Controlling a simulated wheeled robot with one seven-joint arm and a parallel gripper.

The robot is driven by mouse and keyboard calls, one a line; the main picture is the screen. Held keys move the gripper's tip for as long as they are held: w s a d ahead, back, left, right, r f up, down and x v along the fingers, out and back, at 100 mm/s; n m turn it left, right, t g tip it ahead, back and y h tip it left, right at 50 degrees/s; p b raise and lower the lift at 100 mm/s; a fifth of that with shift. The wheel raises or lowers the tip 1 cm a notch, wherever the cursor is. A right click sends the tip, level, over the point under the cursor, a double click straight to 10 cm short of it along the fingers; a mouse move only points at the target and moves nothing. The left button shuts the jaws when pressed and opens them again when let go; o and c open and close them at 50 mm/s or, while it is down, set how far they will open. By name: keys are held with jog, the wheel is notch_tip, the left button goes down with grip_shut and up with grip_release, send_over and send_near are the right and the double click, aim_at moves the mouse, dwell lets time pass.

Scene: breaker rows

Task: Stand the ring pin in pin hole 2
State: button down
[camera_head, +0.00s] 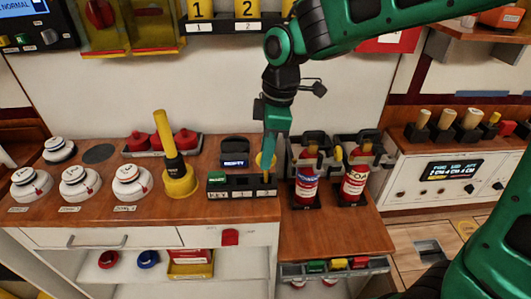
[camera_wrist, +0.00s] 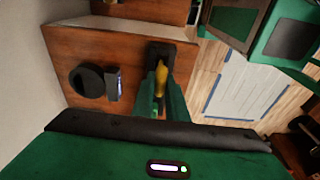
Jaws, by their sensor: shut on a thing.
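The yellow ring pin (camera_head: 266,178) is in my gripper (camera_head: 268,165). Its ring shows beside the green fingers, and its lower part is over the right end of the black pin block (camera_head: 228,190). The block has a green piece above the KEY label at left and numbered labels to the right. In the wrist view, the pin (camera_wrist: 160,75) is between the fingers of my gripper (camera_wrist: 161,88), with the dark block (camera_wrist: 172,50) just beyond. The fingers hide part of the pin and the hole. I cannot tell whether its tip is inside the hole.
A black device with a lit display (camera_head: 235,163) stands behind the block. A yellow plunger-like tool (camera_head: 180,183) stands to the left. Several white round detectors (camera_head: 131,180) line the left counter.

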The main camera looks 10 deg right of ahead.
jog(key=shift+f, duration=1.4)
jog(key=c, duration=1.7)
grip_release()
jog(key=r, duration=0.3)
jog(key=d+r, duration=0.1)
jog(key=r, duration=0.6)
jog(key=shift+d+r, duration=0.35)
